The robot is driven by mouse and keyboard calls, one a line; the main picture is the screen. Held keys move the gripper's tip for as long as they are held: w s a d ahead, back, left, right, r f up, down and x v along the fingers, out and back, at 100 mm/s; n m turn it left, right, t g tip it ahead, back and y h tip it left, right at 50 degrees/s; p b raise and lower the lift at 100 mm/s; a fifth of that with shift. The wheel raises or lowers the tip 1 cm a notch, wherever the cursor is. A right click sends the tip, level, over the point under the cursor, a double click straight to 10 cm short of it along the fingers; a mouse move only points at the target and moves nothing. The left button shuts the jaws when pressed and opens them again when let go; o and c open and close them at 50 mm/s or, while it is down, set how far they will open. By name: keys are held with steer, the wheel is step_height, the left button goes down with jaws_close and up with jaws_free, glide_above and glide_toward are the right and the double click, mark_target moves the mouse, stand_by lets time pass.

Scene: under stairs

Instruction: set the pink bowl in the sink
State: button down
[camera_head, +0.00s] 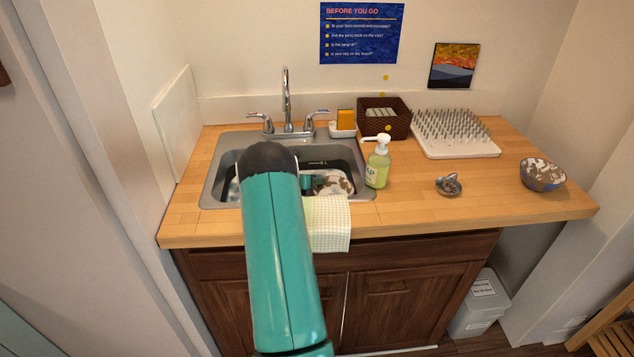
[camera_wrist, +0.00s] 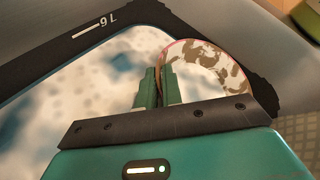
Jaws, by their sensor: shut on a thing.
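The pink bowl (camera_wrist: 208,62) shows a thin pinkish rim and a white inside with brown blotches. My gripper (camera_wrist: 159,80) is shut on its near-left rim in the wrist view. In the head view the bowl (camera_head: 335,185) is low within the sink opening, right of my gripper (camera_head: 307,183). The sink (camera_head: 213,180) has a steel rim and dark inner walls. A white and blue mottled surface lies inside it in the wrist view. My arm hides much of the basin, and I cannot tell whether the bowl touches the bottom.
A checked towel (camera_head: 327,224) hangs over the sink's front edge. A soap bottle (camera_head: 378,162) stands at its right, the faucet (camera_head: 287,100) behind. A blue patterned bowl (camera_head: 542,176), a metal strainer (camera_head: 449,185), a basket (camera_head: 385,118) and a drying rack (camera_head: 455,134) are on the counter.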

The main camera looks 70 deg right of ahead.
steer(key=shift+f, duration=0.15)
steer(key=shift+f, duration=0.35)
steer(key=c, duration=1.6)
jaws_free()
steer(key=shift+o, duration=0.2)
steer(key=shift+r, duration=0.35)
steer(key=v, duration=1.2)
steer(key=shift+r, duration=0.25)
